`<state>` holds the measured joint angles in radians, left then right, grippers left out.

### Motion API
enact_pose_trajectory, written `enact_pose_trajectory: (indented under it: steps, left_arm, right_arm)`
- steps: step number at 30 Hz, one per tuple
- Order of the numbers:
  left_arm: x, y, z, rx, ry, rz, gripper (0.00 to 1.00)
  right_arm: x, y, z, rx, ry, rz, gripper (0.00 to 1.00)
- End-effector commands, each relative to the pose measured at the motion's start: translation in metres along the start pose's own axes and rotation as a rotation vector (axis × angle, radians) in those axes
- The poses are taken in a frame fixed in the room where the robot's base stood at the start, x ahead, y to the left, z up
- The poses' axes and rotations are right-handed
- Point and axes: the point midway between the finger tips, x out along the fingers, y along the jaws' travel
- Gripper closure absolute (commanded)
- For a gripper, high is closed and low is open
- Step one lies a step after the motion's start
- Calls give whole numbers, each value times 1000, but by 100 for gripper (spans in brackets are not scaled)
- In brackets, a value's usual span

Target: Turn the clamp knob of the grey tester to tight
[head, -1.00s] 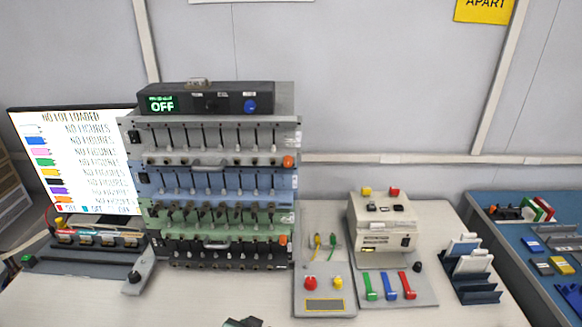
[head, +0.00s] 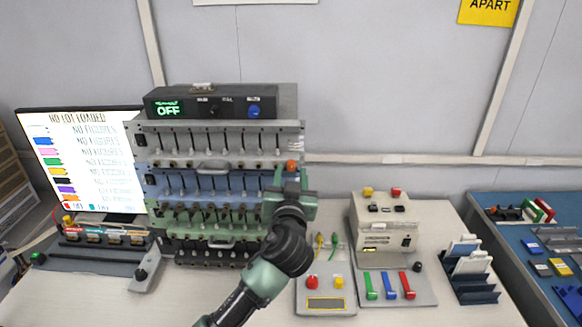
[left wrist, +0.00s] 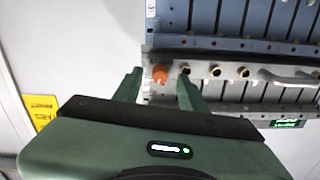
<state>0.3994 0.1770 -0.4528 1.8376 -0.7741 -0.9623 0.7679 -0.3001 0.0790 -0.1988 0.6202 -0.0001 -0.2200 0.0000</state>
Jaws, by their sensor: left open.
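The grey tester (head: 222,141) is the top tier of the rack, above the blue, green and black tiers. Its orange clamp knob (head: 292,166) sits at the right end of its front lower rail. My left gripper (head: 290,177) is raised in front of the rack's right end, just below the knob in the picture. In the left wrist view, the orange knob (left wrist: 160,73) shows between the two green fingertips, which are apart. I cannot tell whether the fingers touch it. My right gripper is not in view.
A black box (head: 210,105) reading OFF stands on top of the rack. My left arm hides the right ends of the lower tiers. A pad with red and yellow buttons (head: 325,303) and a beige machine (head: 383,228) stand to the right. The table front is mostly clear.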

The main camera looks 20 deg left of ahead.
Motion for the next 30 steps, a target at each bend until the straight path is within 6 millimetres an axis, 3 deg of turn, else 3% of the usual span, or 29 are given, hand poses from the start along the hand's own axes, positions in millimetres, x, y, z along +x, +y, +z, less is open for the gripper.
enact_pose_trajectory:
  steps: [4, 13, 18, 30]
  left_arm:
    - [13, 0, -1, 2, -1, 0, 58]
    - [16, 0, 1, 1, -2, 1, 58]
    - [16, 0, 1, 1, -2, 0, 100]
    - [16, 0, 1, 46, -2, 0, 100]
  right_arm:
    - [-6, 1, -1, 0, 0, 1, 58]
    - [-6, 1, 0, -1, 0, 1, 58]
    - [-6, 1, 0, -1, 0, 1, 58]
    - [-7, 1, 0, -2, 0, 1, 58]
